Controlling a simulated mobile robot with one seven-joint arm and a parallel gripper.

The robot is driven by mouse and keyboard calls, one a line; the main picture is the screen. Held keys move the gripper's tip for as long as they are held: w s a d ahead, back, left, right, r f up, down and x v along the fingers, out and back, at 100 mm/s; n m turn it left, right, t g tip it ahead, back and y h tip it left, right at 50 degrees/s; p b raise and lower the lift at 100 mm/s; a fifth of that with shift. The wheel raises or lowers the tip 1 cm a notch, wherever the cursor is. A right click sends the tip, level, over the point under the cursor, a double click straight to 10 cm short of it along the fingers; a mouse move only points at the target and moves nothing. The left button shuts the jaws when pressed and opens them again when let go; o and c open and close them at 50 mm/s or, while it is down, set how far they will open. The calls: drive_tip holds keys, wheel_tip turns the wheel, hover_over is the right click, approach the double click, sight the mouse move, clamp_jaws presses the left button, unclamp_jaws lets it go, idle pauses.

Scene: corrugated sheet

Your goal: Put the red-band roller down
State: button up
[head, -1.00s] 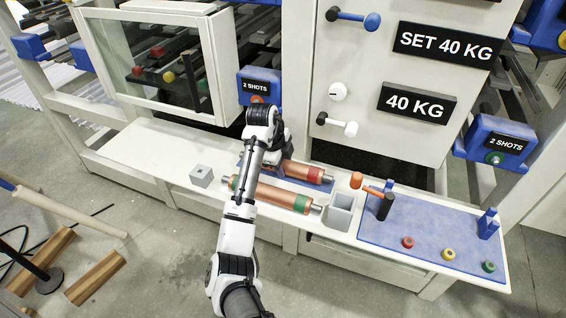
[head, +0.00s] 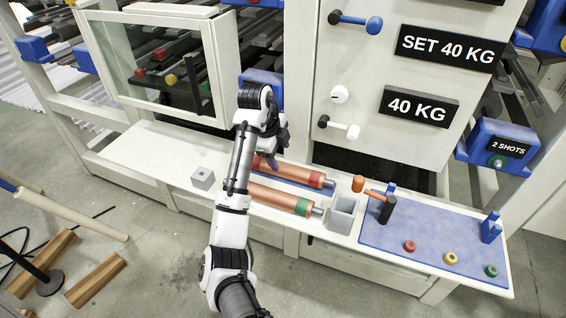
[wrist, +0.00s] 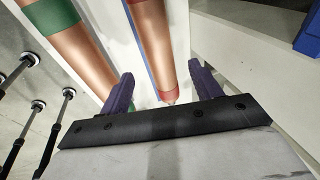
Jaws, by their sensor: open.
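The red-band roller (head: 293,172) is copper with red bands near its ends. It lies on a blue surface (head: 287,187) on the white bench, behind the green-band roller (head: 266,196). My gripper (head: 270,152) is above the left part of the red-band roller; my arm hides some of both rollers. In the wrist view my gripper (wrist: 162,85) is open, its two purple fingers apart on either side of the red-band roller's end (wrist: 152,45). The fingers do not visibly press on it. The green-band roller (wrist: 67,47) shows at the upper left.
A grey block (head: 203,177) sits left on the bench. A white cabinet (head: 345,70) rises behind.

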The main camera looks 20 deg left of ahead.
drive_tip(key=p+v, duration=0.1)
drive_tip(key=v, duration=0.4)
drive_tip(key=shift+r, duration=0.1)
